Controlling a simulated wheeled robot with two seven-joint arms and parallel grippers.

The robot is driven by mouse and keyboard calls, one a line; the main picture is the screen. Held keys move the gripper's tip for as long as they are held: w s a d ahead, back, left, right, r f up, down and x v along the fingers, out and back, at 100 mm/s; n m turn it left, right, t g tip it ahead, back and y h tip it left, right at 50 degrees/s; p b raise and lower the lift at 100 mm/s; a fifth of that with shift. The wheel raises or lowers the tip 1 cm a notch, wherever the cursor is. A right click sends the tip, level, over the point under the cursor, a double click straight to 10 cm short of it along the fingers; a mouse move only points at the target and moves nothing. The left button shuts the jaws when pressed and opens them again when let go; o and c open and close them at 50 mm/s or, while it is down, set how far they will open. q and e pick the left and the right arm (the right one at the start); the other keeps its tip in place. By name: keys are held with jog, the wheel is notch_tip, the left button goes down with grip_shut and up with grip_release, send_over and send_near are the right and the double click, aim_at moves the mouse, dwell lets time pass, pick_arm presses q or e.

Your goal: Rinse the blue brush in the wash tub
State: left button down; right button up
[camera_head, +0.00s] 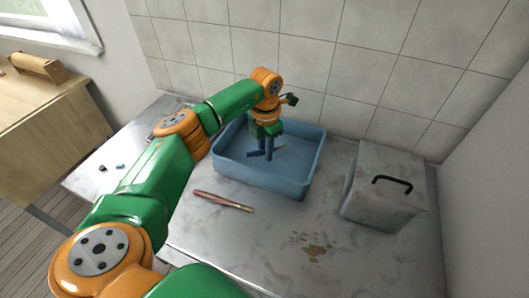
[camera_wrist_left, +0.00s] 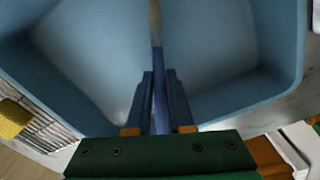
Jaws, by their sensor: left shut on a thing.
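The wash tub (camera_head: 262,178) is a light blue open basin on the grey marbled counter; its inside also fills much of the left wrist view (camera_wrist_left: 90,55). My left gripper (camera_head: 262,152) reaches down inside the tub. In the left wrist view its fingers (camera_wrist_left: 160,100) are shut on the blue brush (camera_wrist_left: 160,112). The brush has a blue handle and a pale, beige far end that points away from the gripper over the tub floor. Whether it touches the floor or any water I cannot tell. My right gripper is not in view.
A grey box with a black handle (camera_head: 378,205) stands right of the tub. A reddish stick (camera_head: 222,201) and brown specks (camera_head: 315,247) lie in front. Left of the tub, a wire rack (camera_wrist_left: 40,128) and a yellow block (camera_wrist_left: 14,118) show. A tiled wall (camera_head: 350,60) is behind.

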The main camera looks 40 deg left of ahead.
pick_arm(q)
notch_tip(320, 180, up, 11)
jog(key=p, duration=0.9)
jog(key=shift+f, duration=0.2)
dwell(1.3)
notch_tip(320, 180, up, 4)
jog(key=p, duration=0.3)
jog(key=shift+s, duration=0.1)
dwell(0.3)
jog(key=shift+d, duration=0.1)
